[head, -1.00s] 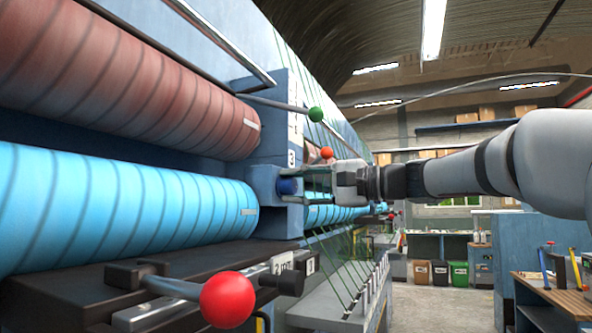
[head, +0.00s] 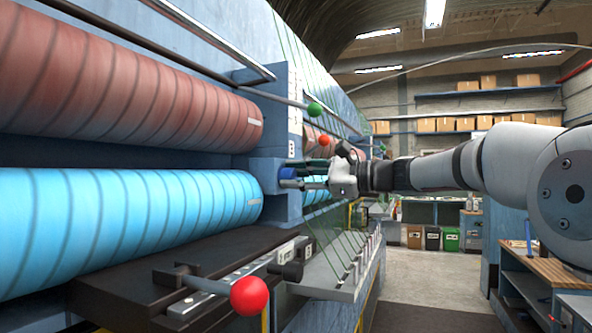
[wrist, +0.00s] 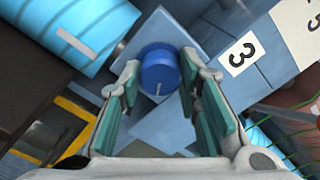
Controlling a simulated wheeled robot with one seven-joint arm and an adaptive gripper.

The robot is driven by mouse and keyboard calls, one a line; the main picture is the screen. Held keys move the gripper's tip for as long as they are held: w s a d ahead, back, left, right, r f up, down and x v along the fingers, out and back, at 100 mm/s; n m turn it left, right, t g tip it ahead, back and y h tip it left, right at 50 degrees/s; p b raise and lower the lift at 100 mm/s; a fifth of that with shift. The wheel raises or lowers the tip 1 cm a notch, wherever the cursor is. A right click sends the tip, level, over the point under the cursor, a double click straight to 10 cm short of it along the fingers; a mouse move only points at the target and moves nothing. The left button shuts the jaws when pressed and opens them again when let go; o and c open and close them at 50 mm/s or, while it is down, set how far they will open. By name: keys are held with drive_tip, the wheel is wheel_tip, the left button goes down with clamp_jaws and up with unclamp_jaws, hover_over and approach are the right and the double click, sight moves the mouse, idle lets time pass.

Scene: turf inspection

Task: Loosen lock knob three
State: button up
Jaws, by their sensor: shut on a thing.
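Lock knob three is a round blue knob (head: 287,173) on a blue block at the end of the cyan roller. In the wrist view the knob (wrist: 158,68) shows its face, with a short pale mark near its lower edge. A white label with a 3 (wrist: 242,53) is to its right. My gripper (head: 300,174) comes in from the right at the knob. In the wrist view its teal-padded fingers (wrist: 159,75) stand on either side of the knob, shut on it. The exact contact is partly hidden by the fingertips.
The cyan roller (head: 120,218) and red roller (head: 125,90) lie left. Red (head: 249,295), green (head: 315,109) and orange (head: 323,140) ball handles stick out nearby. Floor at right (head: 435,280) is clear.

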drive_tip(key=shift+s+r+m, duration=0.1)
drive_tip(key=shift+r+m, duration=0.3)
drive_tip(key=o, duration=1)
drive_tip(key=shift+o, duration=0.7)
drive_tip(key=shift+f, duration=0.2)
drive_tip(key=v, duration=1.2)
drive_tip(key=shift+r, duration=0.1)
